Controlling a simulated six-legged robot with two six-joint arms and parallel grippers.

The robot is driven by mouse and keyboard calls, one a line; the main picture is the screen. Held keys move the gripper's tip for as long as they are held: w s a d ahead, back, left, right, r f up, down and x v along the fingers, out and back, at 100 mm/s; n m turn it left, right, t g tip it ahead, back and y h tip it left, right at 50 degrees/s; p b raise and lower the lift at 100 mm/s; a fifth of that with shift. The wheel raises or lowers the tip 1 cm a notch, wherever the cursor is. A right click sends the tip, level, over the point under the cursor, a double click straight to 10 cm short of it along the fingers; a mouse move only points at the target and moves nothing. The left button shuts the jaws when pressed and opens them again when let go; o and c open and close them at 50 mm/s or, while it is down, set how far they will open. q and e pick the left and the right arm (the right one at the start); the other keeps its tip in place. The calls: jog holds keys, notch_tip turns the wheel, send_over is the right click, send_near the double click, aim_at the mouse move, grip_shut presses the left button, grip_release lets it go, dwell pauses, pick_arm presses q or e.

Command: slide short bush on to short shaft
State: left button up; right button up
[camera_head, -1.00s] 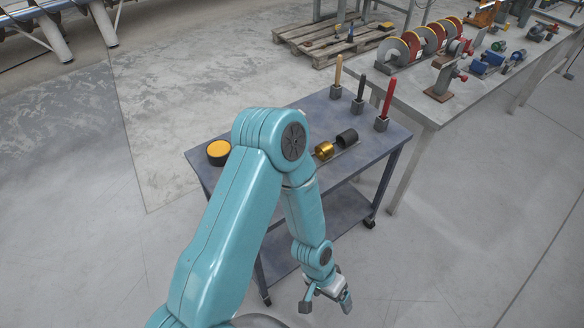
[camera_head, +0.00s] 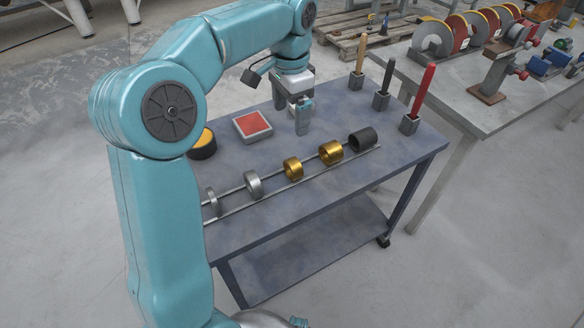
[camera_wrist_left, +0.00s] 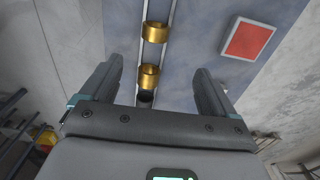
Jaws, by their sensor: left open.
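A row of bushes lies along a pair of thin rails on the blue-grey table: a thin silver ring (camera_head: 212,201), a silver bush (camera_head: 253,184), a narrow gold bush (camera_head: 292,168), a wider gold bush (camera_head: 331,151) and a black bush (camera_head: 363,139). I cannot tell which one is the short bush, and I cannot make out the short shaft. My left gripper (camera_head: 301,119) is open and empty above the table, behind the row. In the left wrist view, a gold bush (camera_wrist_left: 148,76) shows between its fingers, apart from them. My right gripper is not in view.
A red-topped square block (camera_head: 253,125) and a black pot with yellow top (camera_head: 204,144) are on the table (camera_head: 330,190). Three handled tools (camera_head: 420,95) stand in holders at its right end. A bench with wheels (camera_head: 435,45) is behind.

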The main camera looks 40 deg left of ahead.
pick_arm(q)
jog(key=b, duration=0.3)
send_over(293, 162)
jog(key=f, duration=1)
jog(key=shift+a+f, duration=0.1)
jog(key=shift+a, duration=0.1)
jog(key=f, duration=0.2)
jog(key=f+b, duration=0.1)
jog(key=f, duration=0.2)
jog(key=shift+d+f, duration=0.2)
jog(key=shift+f, duration=0.1)
jog(key=shift+r, duration=0.1)
jog(key=c, duration=1.4)
jog(key=shift+o, duration=0.2)
jog(key=shift+w, duration=0.1)
